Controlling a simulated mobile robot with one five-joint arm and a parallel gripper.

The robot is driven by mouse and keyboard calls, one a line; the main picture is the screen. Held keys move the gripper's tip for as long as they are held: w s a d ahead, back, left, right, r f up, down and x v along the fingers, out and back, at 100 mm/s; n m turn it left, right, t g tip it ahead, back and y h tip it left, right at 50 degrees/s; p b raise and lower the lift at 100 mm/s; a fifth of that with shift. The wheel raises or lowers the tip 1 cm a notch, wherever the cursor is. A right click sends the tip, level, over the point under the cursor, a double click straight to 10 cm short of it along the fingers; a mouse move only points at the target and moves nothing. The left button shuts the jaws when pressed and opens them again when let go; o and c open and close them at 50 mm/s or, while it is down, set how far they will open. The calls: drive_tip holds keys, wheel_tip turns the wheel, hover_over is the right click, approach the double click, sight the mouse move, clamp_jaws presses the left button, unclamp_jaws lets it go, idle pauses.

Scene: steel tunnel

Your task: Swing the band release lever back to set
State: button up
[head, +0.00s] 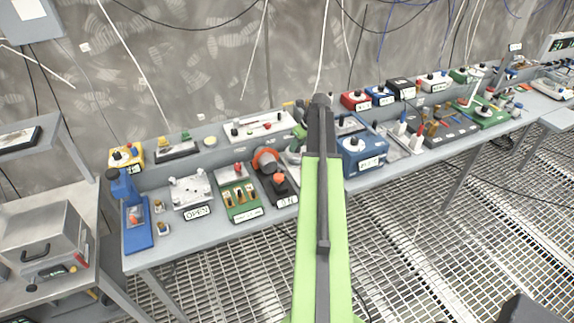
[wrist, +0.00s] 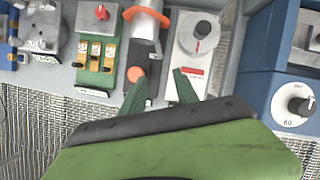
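My gripper's two green fingers (wrist: 160,76) stand apart in the wrist view, with nothing between them. No part is clearly identifiable as the band release lever. A green block with several yellow-orange levers (wrist: 96,58) lies left of the fingers; it also shows in the head view (head: 241,200). In the head view my green arm covers the bench's middle, and the fingertips cannot be made out clearly.
An orange-ended cylinder (head: 266,159) stands behind the orange button. A blue box with a white dial (head: 361,155) is right of my arm. The grey bench (head: 180,247) is crowded with devices along the wall. Grated floor (head: 420,245) lies in front.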

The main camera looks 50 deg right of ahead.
sight(284, 168)
drive_tip(key=b+x, duration=1.6)
drive_tip(key=x, duration=0.1)
drive_tip(key=shift+f, duration=0.3)
drive_tip(key=shift+r, duration=0.1)
drive_tip(key=shift+c, duration=0.2)
clamp_jaws()
